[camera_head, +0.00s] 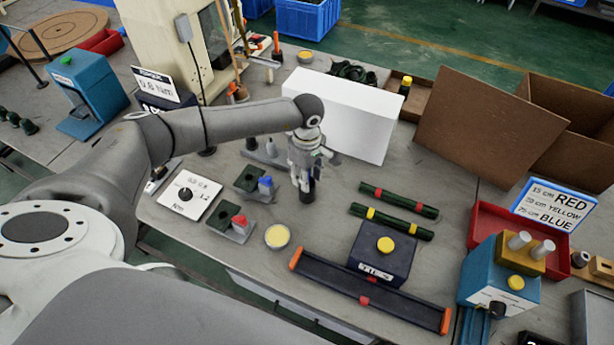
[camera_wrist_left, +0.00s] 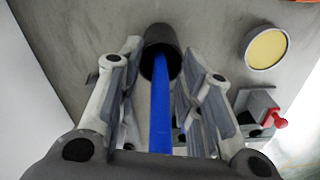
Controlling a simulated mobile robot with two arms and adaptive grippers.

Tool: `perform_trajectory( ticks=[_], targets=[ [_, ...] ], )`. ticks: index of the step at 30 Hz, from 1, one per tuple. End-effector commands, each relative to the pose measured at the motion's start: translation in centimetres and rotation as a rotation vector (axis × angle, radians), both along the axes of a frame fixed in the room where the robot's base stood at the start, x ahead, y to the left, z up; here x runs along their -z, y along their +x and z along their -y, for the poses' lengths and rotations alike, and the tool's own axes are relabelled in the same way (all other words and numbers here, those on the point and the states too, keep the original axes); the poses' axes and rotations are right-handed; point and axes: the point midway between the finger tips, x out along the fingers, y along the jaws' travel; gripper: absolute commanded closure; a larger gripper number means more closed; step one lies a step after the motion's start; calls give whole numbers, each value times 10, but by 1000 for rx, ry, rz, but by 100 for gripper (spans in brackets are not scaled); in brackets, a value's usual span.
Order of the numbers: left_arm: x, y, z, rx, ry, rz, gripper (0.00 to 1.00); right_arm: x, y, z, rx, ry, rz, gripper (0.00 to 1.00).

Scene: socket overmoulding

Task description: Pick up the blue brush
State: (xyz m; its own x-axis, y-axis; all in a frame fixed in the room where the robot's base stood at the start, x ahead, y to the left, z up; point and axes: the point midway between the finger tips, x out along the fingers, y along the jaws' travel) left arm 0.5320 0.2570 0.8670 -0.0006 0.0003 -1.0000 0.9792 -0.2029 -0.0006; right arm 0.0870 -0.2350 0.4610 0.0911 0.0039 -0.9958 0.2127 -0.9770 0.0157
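The blue brush shows in the left wrist view as a long blue handle (camera_wrist_left: 161,110) running into a dark round cup (camera_wrist_left: 159,38); its bristles are not visible. My left gripper (camera_wrist_left: 157,58) has its two fingers on either side of the handle, with gaps visible between the fingers and the handle. In the head view my left gripper (camera_head: 304,168) points down over the table just above the dark cup (camera_head: 307,190), and it hides the brush there. My right gripper is not in view.
A white box (camera_head: 345,115) stands right behind the gripper. A small yellow dish (camera_head: 277,237) lies in front, left of a dark block with a yellow knob (camera_head: 381,257). Fixtures with blue and red clamps (camera_head: 240,222) stand to the left. Green rods (camera_head: 398,199) lie to the right.

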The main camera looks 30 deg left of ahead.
Motion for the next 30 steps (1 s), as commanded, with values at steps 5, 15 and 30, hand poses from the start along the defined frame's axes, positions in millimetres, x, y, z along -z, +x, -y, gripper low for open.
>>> perform_trajectory(
  ticks=[5,15,30],
  targets=[
    [0,0,0,0,0,0,93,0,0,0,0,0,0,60],
    [-1,0,0,0,0,0,100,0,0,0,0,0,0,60],
    [-56,2,0,1,0,6,100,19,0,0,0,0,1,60]
  ],
)
